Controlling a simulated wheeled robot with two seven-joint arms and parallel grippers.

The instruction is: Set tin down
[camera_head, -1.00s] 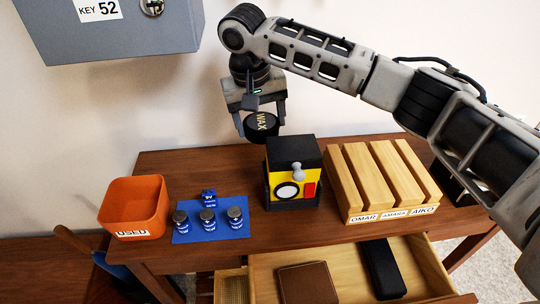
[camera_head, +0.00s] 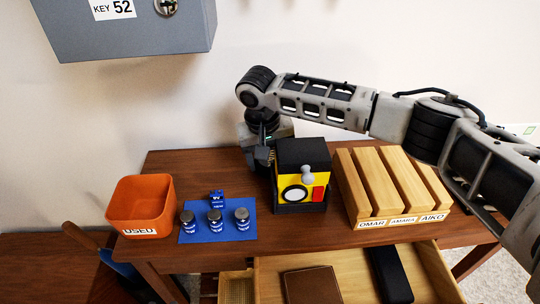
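My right gripper (camera_head: 264,158) reaches down from the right arm to the table, at the back left of the yellow and black box (camera_head: 301,177). The box hides part of it, and I cannot tell whether its fingers are open or shut. The round black tin marked WAX is not clearly visible now; the gripper and the box cover the spot where it would be. My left gripper is not in view.
An orange bin marked USED (camera_head: 141,208) and a blue mat (camera_head: 219,234) with several small jars stand left on the wooden table (camera_head: 190,160). A slotted wooden rack (camera_head: 389,187) stands right. An open drawer (camera_head: 345,262) juts out in front. A grey key cabinet (camera_head: 130,35) hangs above.

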